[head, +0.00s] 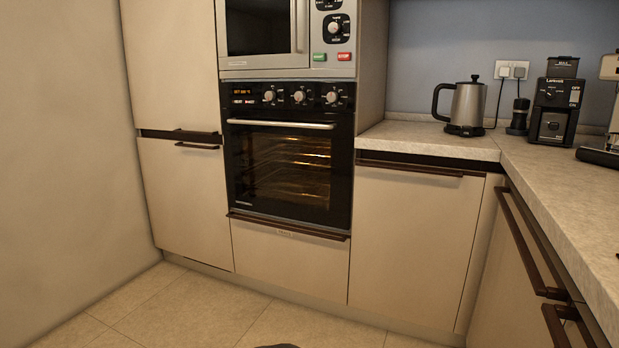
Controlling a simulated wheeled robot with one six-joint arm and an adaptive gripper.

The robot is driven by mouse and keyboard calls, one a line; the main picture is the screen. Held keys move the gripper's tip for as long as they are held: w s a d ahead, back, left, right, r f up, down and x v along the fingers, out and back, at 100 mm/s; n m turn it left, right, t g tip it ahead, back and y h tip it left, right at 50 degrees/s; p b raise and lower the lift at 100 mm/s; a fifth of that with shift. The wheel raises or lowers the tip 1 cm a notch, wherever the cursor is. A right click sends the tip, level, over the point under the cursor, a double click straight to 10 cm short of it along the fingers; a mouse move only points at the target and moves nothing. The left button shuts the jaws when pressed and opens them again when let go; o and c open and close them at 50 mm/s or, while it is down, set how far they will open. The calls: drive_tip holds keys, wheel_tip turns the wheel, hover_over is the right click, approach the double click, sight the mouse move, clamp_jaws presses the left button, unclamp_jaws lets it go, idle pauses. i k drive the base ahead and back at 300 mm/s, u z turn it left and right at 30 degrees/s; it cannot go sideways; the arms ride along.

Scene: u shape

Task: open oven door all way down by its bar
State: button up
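The black built-in oven (289,160) stands in the tall cabinet, left of the middle of the head view. Its glass door (262,195) is upright and shut, and lit racks show through it. The light metal bar (281,125) runs across the top of the door, just below a black panel with several knobs (299,96). My gripper is not in view, and nothing touches the bar.
A microwave (262,35) sits above the oven, and a drawer (287,262) with a dark handle is below. A worktop (430,138) with a kettle (466,106) and a coffee grinder (554,108) is at right. The tiled floor (210,310) before the oven is clear.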

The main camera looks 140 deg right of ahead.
sight(338, 128)
drive_tip(key=u, duration=0.05)
drive_tip(key=i, duration=0.8)
drive_tip(key=z, duration=4.8)
drive_tip(key=i, duration=0.4)
